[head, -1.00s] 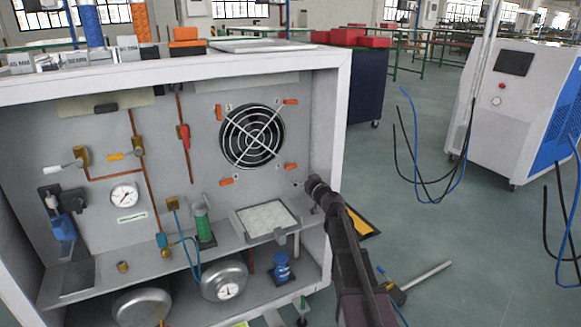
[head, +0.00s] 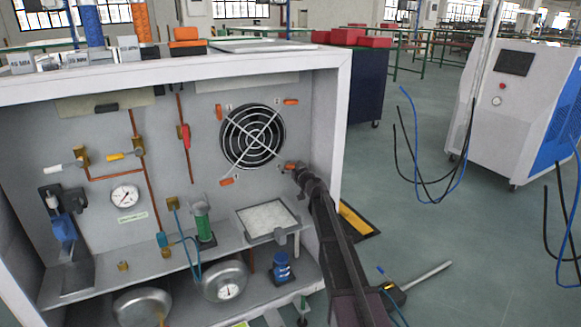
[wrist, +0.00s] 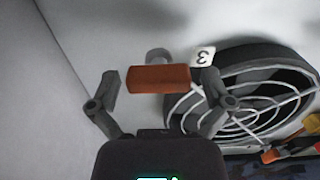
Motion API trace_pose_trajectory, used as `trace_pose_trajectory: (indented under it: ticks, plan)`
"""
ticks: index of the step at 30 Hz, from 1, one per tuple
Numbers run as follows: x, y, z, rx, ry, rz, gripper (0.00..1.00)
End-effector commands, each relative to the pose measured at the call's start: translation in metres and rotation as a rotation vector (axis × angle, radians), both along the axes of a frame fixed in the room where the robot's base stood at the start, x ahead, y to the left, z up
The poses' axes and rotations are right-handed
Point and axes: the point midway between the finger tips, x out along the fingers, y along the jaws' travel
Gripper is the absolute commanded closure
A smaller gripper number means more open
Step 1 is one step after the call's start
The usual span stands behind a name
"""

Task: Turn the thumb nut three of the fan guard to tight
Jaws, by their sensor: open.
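The round fan guard (head: 252,137) is on the back panel of the cabinet, with orange thumb nuts around it. Thumb nut three (head: 289,166) is at its lower right; in the wrist view its orange bar (wrist: 160,79) lies roughly level beside a tag marked 3 (wrist: 203,57). My gripper (head: 298,170) is at this nut and hides part of it. In the wrist view my open gripper (wrist: 160,88) has one finger on each side of the bar, with a gap showing on both sides. The fan guard also shows at the right of the wrist view (wrist: 235,118).
The cabinet's right wall (head: 325,130) stands close to my arm. Below are a shelf with a square pale plate (head: 267,218), a green cylinder (head: 203,222) and a blue fitting (head: 282,267). Orange and yellow parts (wrist: 290,148) show at the wrist view's lower right.

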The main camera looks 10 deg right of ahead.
Motion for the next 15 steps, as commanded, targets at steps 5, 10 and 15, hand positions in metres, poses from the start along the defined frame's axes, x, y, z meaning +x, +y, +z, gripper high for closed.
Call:
trace_pose_trajectory:
  ticks: [5,10,15]
  plan:
    - [-0.0002,0.0000,0.0000,0.000,0.000,0.000,0.15]
    - [-0.0003,0.0002,0.0000,0.000,0.000,0.000,0.65]
    - [-0.0001,-0.0007,0.0000,0.000,0.000,0.000,0.77]
